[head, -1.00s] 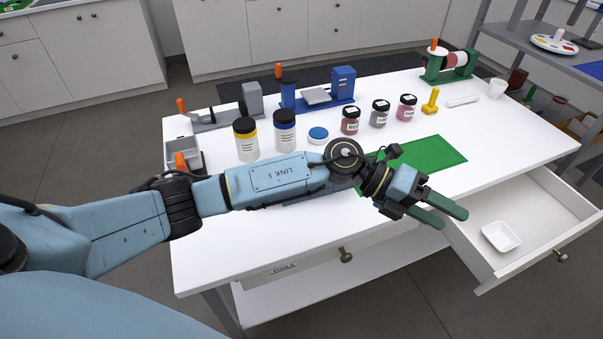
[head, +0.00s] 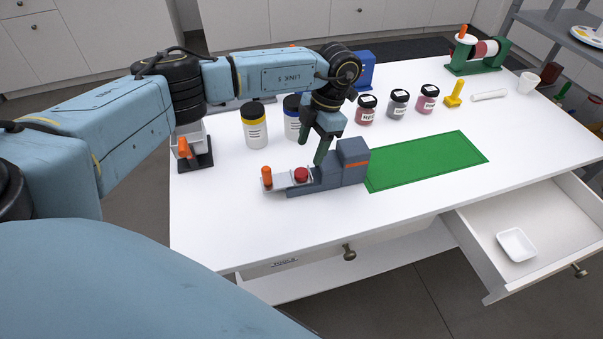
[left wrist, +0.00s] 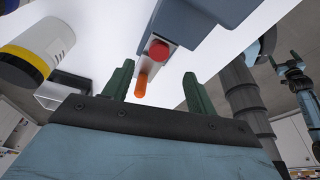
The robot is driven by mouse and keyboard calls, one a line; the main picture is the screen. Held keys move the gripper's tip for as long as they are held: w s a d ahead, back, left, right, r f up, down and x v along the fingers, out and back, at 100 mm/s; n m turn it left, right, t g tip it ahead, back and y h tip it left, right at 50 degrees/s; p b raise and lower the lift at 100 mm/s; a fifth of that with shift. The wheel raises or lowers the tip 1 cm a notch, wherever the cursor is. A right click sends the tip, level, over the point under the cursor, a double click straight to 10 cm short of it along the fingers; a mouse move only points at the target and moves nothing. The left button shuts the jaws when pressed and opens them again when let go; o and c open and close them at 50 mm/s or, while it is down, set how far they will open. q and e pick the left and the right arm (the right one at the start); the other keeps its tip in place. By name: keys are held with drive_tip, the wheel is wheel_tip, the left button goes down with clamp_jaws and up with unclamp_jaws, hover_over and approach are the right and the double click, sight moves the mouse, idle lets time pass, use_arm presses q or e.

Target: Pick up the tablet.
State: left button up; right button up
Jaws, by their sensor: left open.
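The tablet looks like the red disc (head: 301,174) lying on the light plate of a dark grey press-like device (head: 340,170) with an orange knob. In the left wrist view the red disc (left wrist: 159,50) shows ahead of the fingers, beyond the orange knob (left wrist: 142,82). My left gripper (head: 322,150) is above and just behind the device, fingers pointing down, apart from the disc. In the left wrist view its two green fingers (left wrist: 158,70) are spread with nothing between them. Part of my other arm (left wrist: 294,72) shows small at the right there.
A yellow-banded jar (head: 254,128) and a blue-banded jar (head: 292,120) stand behind the device. Several smaller jars stand farther right. A green mat (head: 430,160) lies bare to the right. The open drawer (head: 470,235) holds a white dish (head: 516,244).

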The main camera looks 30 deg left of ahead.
sight(302, 172)
use_arm(q)
drive_tip(key=shift+x, duration=3.6)
drive_tip(key=c, duration=1.1)
